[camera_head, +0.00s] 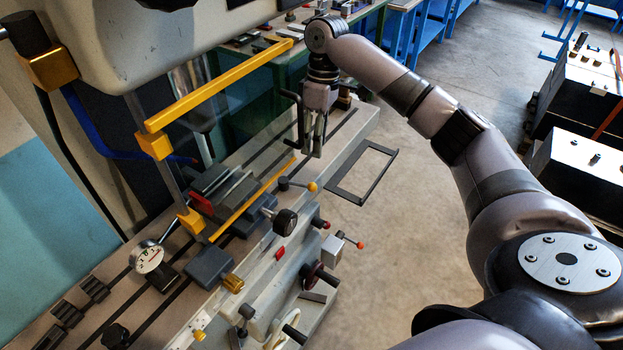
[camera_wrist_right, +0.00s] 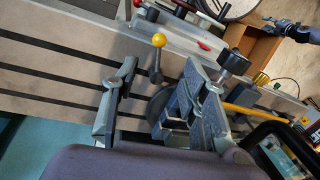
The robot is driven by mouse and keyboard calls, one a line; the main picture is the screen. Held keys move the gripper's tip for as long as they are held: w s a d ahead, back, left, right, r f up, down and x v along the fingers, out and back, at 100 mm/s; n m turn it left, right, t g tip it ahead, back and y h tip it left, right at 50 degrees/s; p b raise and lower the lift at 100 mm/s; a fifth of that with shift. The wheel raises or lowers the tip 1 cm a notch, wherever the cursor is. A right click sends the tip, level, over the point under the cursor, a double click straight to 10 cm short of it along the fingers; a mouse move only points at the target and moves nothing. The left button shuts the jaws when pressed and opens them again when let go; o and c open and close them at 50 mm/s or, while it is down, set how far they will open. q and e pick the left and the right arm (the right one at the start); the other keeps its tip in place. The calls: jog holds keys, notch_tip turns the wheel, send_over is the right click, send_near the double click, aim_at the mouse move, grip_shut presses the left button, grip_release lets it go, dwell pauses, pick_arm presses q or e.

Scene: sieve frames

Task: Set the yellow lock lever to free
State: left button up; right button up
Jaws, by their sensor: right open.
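The yellow lock lever, a dark arm with a yellow ball knob (camera_head: 312,186), sits on the machine's front side, its knob pointing right in the head view. In the right wrist view its yellow ball (camera_wrist_right: 159,40) is up and its dark shaft runs down between my fingers' outlines. My right gripper (camera_head: 312,152) points down, open and empty, above and beyond the lever, apart from it in the head view. Its two fingers show in the wrist view (camera_wrist_right: 160,70). What looks like my left gripper (camera_wrist_right: 285,28) is small at the wrist view's top right; its jaws are unclear.
A yellow guard bar (camera_head: 220,88) crosses above the slotted machine table (camera_head: 344,122). A black knob (camera_head: 285,222) is close to the lever, and a red-tipped handle (camera_head: 355,243) lies to its lower right. A thin black rectangular frame (camera_head: 386,172) juts out at right. Floor beyond is open.

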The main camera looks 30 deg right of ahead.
jog(key=p, duration=0.2)
send_over(297, 186)
jog(key=s+d, duration=0.2)
jog(key=d, duration=0.2)
notch_tip(297, 186, down, 9)
jog(key=shift+a+r, duration=0.15)
jog(key=shift+a+f, duration=0.2)
jog(key=shift+f, duration=1.15)
jog(key=shift+s+f, duration=0.1)
jog(key=shift+f, duration=0.1)
pick_arm(q)
jog(key=shift+w+a+r, duration=0.15)
jog(key=shift+w+r, duration=0.45)
jog(key=shift+r, duration=0.05)
jog(key=shift+w+a+r, duration=0.15)
jog(key=shift+w+r, duration=0.4)
jog(key=shift+r, duration=0.1)
pick_arm(e)
grip_shut()
